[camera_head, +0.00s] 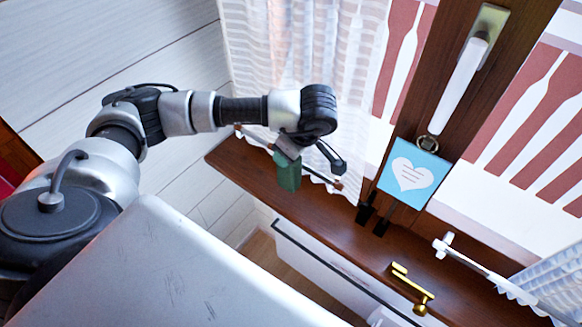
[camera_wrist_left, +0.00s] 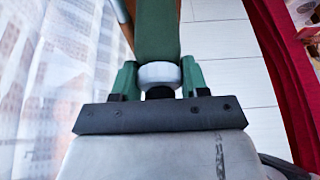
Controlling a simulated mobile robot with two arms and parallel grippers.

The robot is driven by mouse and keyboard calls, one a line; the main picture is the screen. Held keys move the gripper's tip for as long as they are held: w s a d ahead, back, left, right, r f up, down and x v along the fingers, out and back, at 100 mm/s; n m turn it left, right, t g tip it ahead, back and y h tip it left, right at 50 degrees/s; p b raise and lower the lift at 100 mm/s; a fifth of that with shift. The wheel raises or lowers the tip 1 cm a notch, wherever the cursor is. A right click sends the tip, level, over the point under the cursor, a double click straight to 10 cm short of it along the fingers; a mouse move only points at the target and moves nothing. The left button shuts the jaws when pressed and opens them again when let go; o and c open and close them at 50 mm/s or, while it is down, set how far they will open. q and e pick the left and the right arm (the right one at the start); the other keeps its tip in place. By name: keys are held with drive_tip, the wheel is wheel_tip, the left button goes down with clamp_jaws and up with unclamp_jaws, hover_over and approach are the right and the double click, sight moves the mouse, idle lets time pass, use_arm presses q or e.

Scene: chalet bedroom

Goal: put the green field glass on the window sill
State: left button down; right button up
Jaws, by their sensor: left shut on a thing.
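My left gripper (camera_head: 287,153) is shut on the green field glass (camera_head: 288,173) in the head view, at the left part of the brown wooden window sill (camera_head: 335,225). The glass looks roughly upright there, and its top is hidden by the gripper. I cannot tell whether its lower end touches the sill. In the left wrist view the green field glass (camera_wrist_left: 158,32) runs up from a white ring between the jaws, and its far end is cut off by the top edge. My right gripper is not in view.
A blue card with a white heart (camera_head: 408,174) stands on the sill in black supports. A brass-coloured object (camera_head: 412,288) lies farther right, near a white latch (camera_head: 470,257). A sheer curtain (camera_head: 300,70) hangs behind the gripper. The sill between glass and card looks clear.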

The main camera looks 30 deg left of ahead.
sight(288, 169)
use_arm(q)
wheel_tip(288, 169, down, 2)
drive_tip(key=shift+s+f, duration=0.1)
drive_tip(key=shift+s, duration=0.05)
wheel_tip(288, 169, down, 4)
drive_tip(key=shift+r+p, duration=0.15)
drive_tip(key=shift+p, duration=0.35)
drive_tip(key=shift+f, duration=0.25)
drive_tip(key=c, duration=0.8)
unclamp_jaws()
drive_tip(key=shift+c, duration=0.2)
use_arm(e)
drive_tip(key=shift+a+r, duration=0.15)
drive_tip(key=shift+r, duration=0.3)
